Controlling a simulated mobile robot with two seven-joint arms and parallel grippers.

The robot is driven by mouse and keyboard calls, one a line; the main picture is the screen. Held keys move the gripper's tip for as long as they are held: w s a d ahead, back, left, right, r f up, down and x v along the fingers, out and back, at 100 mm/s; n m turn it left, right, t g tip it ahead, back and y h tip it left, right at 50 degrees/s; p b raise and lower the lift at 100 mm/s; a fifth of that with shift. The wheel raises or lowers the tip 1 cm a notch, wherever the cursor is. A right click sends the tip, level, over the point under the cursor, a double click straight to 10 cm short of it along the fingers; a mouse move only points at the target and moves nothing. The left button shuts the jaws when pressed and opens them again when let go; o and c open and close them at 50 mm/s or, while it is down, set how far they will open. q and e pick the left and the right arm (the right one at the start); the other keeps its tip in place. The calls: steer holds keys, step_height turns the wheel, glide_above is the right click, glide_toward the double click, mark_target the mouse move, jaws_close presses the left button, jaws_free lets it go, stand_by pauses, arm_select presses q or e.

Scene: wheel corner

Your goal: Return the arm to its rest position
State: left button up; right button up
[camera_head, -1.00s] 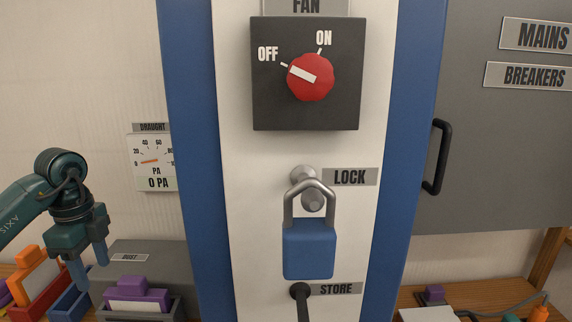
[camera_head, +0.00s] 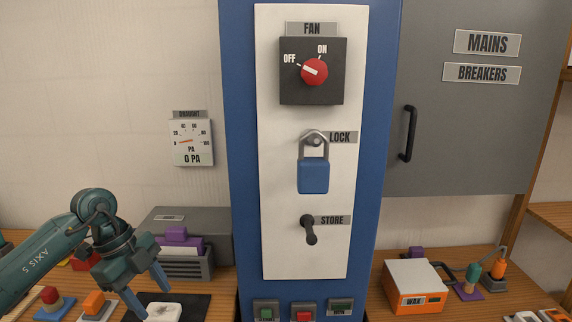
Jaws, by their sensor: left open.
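My left gripper (camera_head: 150,295) is at the lower left of the head view, low over the bench. Its two blue-grey fingers point down and stand apart, with nothing seen between them. A white object (camera_head: 162,312) on a dark mat lies just below the fingertips; I cannot tell whether they touch it. The blue padlock (camera_head: 313,176) hangs at the LOCK post on the white panel. The red fan knob (camera_head: 314,71) has its white mark toward OFF. My right gripper is not in view.
A blue column (camera_head: 244,150) with the white panel (camera_head: 277,235) stands in the middle. A grey breaker cabinet (camera_head: 460,140) is at right. The WAX box (camera_head: 414,288) stands on the right bench. A dark store lever (camera_head: 310,231) sticks out. Coloured blocks (camera_head: 50,300) lie at left.

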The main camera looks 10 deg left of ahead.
arm_select(q)
steer(key=s+d+f+m+t+h, duration=0.1)
steer(key=s+d+t+h, duration=0.1)
steer(key=d+h, duration=0.7)
steer(key=s+d+t+h, duration=0.25)
steer(key=d+h, duration=0.35)
steer(key=d, duration=0.8)
steer(key=a+f+n+t+y, duration=0.5)
steer(key=f+n+t+y, duration=0.3)
steer(key=n+t, duration=0.5)
steer(key=s+a+f+n+g+y, duration=0.2)
steer(key=s+f+n+g+y, duration=0.3)
steer(key=s+f, duration=0.7)
step_height(320, 180, down, 3)
steer(key=g+y, duration=0.2)
steer(key=shift+s+a+r+n+y, duration=0.15)
steer(key=shift+s+r+n+y, duration=0.05)
steer(key=shift+s+n+y, duration=0.2)
